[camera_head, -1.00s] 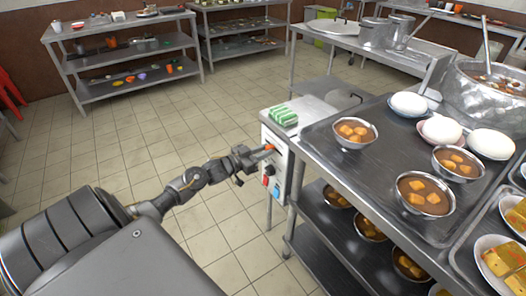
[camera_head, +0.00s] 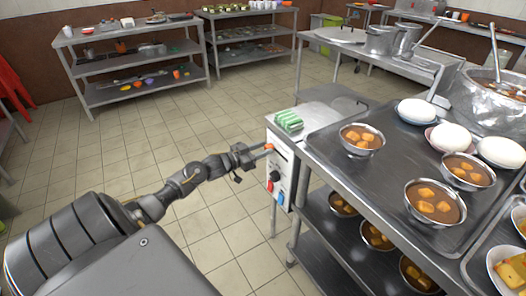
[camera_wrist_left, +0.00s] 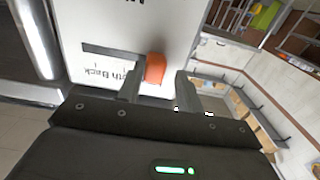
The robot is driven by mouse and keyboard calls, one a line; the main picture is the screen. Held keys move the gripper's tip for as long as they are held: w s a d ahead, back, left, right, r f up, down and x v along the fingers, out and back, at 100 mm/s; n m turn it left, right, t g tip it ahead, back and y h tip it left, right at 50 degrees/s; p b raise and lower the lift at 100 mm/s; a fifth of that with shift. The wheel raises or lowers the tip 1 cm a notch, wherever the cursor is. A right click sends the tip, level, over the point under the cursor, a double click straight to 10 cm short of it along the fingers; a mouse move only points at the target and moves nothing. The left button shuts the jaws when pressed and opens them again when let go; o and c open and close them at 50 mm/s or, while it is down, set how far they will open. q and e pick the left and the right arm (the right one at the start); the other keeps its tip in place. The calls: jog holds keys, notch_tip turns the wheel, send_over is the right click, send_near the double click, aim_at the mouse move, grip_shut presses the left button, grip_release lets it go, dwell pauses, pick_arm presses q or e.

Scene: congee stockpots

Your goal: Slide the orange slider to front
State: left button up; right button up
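The orange slider (camera_head: 269,147) sits high on the face of a white control box (camera_head: 279,172) at the near end of the steel counter. In the left wrist view the orange slider (camera_wrist_left: 155,68) stands out beside a dark slot (camera_wrist_left: 108,53), with partly hidden lettering below it. My left gripper (camera_head: 256,152) is open at the box face. In the left wrist view the fingers of my left gripper (camera_wrist_left: 156,88) lie either side of the slider, with a clear gap on the right. Contact with the left finger cannot be told. My right gripper is not in view.
A red knob (camera_head: 275,175) and a blue switch (camera_head: 281,197) sit lower on the box. Green-and-white items (camera_head: 289,121) lie on top. A steel table (camera_head: 345,165) with soup bowls stands close on the right. The tiled floor (camera_head: 130,150) on the left is clear.

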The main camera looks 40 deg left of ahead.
pick_arm(q)
jog(key=shift+o, duration=0.5)
jog(key=shift+d, duration=0.1)
jog(key=p+v, duration=0.1)
jog(key=v, duration=1)
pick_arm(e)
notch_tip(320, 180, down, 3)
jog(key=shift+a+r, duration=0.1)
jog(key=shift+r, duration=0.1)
pick_arm(q)
jog(key=shift+w, duration=0.1)
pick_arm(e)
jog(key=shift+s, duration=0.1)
